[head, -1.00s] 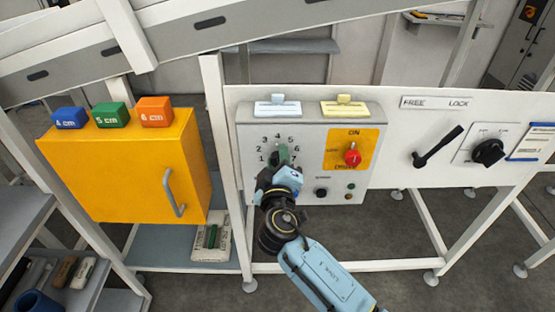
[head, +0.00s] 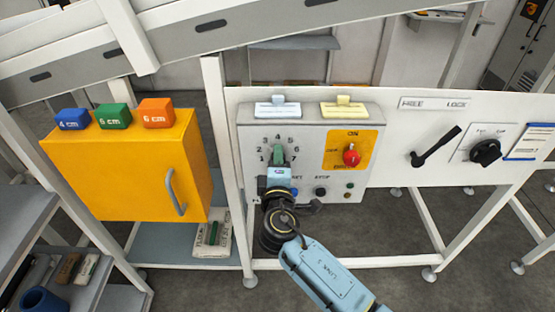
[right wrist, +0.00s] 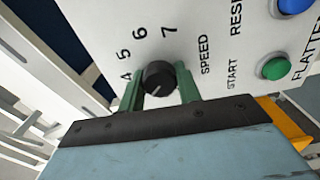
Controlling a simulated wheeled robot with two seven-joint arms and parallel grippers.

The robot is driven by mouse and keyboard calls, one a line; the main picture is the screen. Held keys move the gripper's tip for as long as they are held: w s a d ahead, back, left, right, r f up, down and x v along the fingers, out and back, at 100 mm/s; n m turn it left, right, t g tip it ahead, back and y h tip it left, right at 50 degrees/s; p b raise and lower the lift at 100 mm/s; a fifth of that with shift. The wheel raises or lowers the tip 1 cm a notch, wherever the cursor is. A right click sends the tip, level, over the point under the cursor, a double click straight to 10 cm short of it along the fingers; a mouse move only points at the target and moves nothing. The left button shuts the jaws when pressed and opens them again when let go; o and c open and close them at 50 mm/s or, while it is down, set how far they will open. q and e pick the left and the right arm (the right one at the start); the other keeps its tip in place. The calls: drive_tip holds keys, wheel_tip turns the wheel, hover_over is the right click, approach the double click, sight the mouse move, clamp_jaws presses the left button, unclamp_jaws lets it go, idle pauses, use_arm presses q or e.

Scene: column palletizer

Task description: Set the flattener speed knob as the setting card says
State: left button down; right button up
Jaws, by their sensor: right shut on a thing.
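The speed knob (right wrist: 158,77) is a small dark round knob with a white mark on the grey control box (head: 312,140). Printed numbers ring it. In the right wrist view its mark slants to the picture's lower left; 4 to 7 show, lower numbers are hidden. My right gripper (right wrist: 159,88) is shut on the knob, one green finger on either side. In the head view my right gripper (head: 278,155) covers the knob. A card on a blue clip (head: 278,108) and one on a yellow clip (head: 343,108) stand atop the box; their text is unreadable. My left gripper is not in view.
A red knob (head: 351,154) on a yellow plate and small buttons (head: 321,192) sit close right of my gripper. A black FREE/LOCK lever (head: 436,146) is farther right. A yellow cabinet (head: 120,165) with coloured blocks on top stands left, past a white post.

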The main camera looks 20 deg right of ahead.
idle(0.4)
drive_tip(key=o, duration=1)
drive_tip(key=shift+c, duration=0.2)
drive_tip(key=b+v, duration=0.2)
drive_tip(key=v, duration=1.1)
drive_tip(key=shift+s+b, duration=0.2)
drive_tip(key=shift+b, duration=0.15)
